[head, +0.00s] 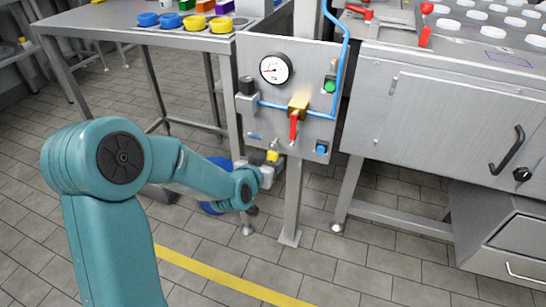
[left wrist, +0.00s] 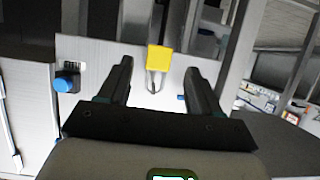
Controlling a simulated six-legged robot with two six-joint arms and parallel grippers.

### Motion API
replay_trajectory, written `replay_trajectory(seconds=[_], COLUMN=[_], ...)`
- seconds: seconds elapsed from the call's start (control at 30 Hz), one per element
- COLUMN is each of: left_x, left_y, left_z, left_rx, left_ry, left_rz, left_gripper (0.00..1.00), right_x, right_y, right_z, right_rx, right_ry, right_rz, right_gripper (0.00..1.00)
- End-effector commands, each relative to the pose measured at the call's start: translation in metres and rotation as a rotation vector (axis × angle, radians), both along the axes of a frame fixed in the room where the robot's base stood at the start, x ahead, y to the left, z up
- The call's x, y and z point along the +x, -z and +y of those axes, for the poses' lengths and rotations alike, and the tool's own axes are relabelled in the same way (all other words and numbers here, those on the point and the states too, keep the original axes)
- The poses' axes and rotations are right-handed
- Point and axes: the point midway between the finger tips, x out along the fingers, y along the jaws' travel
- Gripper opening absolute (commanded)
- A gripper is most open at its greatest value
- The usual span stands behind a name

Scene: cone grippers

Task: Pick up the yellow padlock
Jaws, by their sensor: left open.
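The yellow padlock (head: 272,156) hangs at the lower edge of the grey panel (head: 262,118), below the red-handled valve. In the left wrist view the padlock (left wrist: 160,58) shows its yellow body and a pale metal shackle, with the picture turned so the shackle points down. My left gripper (head: 267,171) is just below the padlock in the head view. In the left wrist view my left gripper (left wrist: 159,70) is open, with one finger on each side of the padlock and gaps on both sides. How deep the padlock sits between the fingers cannot be told. My right gripper is not seen.
The panel carries a gauge (head: 275,69), a red valve handle (head: 294,126), a green button (head: 330,84), a blue button (head: 321,149) and a blue pipe (head: 340,60). A steel leg (head: 292,205) stands below it. A steel cabinet (head: 450,120) is at the right.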

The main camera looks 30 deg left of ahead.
Motion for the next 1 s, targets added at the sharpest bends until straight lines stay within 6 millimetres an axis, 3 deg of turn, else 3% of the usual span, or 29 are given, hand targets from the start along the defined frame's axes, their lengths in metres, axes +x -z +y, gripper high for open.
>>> replay_trajectory(seconds=[0.2,0.47,0.57,0.67,1.0], left_x=[0.030,0.033,0.033,0.033,0.033], left_y=[0.014,0.014,0.014,0.014,0.013], left_z=[0.005,0.006,0.006,0.006,0.007], left_rx=[0.001,0.000,0.000,0.000,0.001], left_ry=[0.000,0.001,0.001,0.001,0.001], left_rz=[0.000,0.001,0.001,0.001,0.000], left_gripper=[0.64,0.64,0.38,0.05,0.04], right_x=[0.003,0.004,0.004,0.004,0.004], right_y=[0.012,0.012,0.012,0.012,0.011], right_z=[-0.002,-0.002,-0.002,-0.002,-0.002], right_rx=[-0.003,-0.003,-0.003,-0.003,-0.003], right_ry=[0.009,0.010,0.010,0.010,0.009], right_rz=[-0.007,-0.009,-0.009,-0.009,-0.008], right_gripper=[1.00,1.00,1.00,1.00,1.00])
